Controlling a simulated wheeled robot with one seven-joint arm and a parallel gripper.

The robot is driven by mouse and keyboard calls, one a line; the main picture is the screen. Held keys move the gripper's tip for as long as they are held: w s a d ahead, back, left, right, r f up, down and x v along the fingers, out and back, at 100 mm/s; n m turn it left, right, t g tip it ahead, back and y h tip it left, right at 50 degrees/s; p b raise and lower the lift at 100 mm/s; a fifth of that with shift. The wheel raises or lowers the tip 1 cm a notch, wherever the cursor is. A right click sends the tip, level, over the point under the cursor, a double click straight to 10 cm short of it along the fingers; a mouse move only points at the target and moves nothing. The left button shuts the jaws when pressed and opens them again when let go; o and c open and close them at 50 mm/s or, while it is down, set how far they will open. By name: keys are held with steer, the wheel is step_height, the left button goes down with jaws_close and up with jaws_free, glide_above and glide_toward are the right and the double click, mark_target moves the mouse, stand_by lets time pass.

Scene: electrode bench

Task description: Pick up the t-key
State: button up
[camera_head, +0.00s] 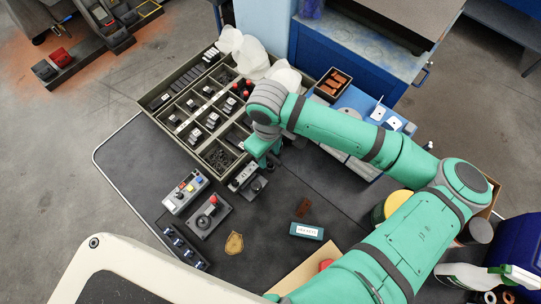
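I cannot pick out the t-key with certainty; it may be hidden by my gripper or too small to tell. My gripper (264,153) points down at the front right corner of the compartment tray (150,107), just behind a small grey device with a black knob (258,186). The fingers are small and partly hidden by the wrist, so I cannot tell whether they are open or hold anything. The tray has many compartments with small dark and metal parts in them.
On the dark mat stand a button box (186,192), a red-knobbed device (209,216), a brown badge (234,243) and a teal labelled box (307,231). White crumpled bags (250,55) lie at the tray's back. My arm covers the right side. Mat front-centre is mostly clear.

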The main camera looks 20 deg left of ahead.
mark_target(271, 165)
steer(key=shift+w+d+f, duration=0.1)
steer(key=shift+d+f, duration=0.05)
steer(key=shift+f, duration=0.95)
steer(key=shift+d+f, duration=0.1)
steer(key=shift+f, duration=0.95)
jaws_close()
steer(key=shift+r, duration=0.15)
